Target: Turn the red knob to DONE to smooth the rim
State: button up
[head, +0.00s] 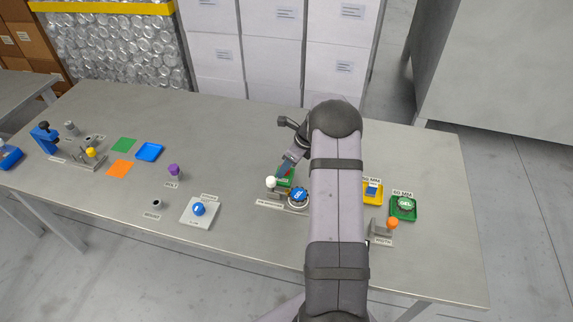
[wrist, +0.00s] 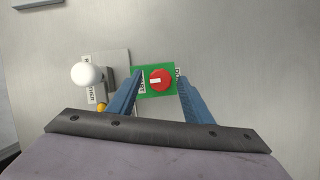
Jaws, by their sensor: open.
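The red knob (wrist: 160,80) with a white pointer line sits on a green plate (wrist: 146,92) in the wrist view. Labels stand at the left and right sides of the plate, too small to read surely. The pointer line lies sideways, its white mark toward the left. My gripper (wrist: 159,78) is open, its two blue fingers on either side of the knob and apart from it. In the head view my gripper (head: 290,164) is over the green plate (head: 287,178), and the arm hides part of this area.
A white ball-topped lever (wrist: 87,74) stands just left of the plate. In the head view a blue round part (head: 298,194) sits close in front. A yellow tray (head: 379,199), a green tray (head: 404,214) and an orange ball (head: 392,223) are to the right.

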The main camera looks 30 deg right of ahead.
jog(key=shift+w+f, duration=0.1)
jog(key=shift+f, duration=0.15)
jog(key=c, duration=1.1)
jog(key=shift+o, duration=0.2)
jog(key=n+y, duration=0.1)
jog(key=n, duration=0.2)
jog(key=n+g+b, duration=0.1)
jog(key=n, duration=0.2)
jog(key=shift+w+d+f+g+y, duration=0.1)
jog(key=shift+w+d+g+y, duration=0.05)
jog(key=shift+g+y, duration=0.2)
jog(key=shift+w+n+g+b, duration=0.1)
jog(key=shift+n+g+b, duration=0.55)
jog(key=shift+n, duration=0.85)
jog(key=shift+n+y+b, duration=0.25)
jog(key=shift+n+b, duration=0.3)
jog(key=shift+n, duration=0.35)
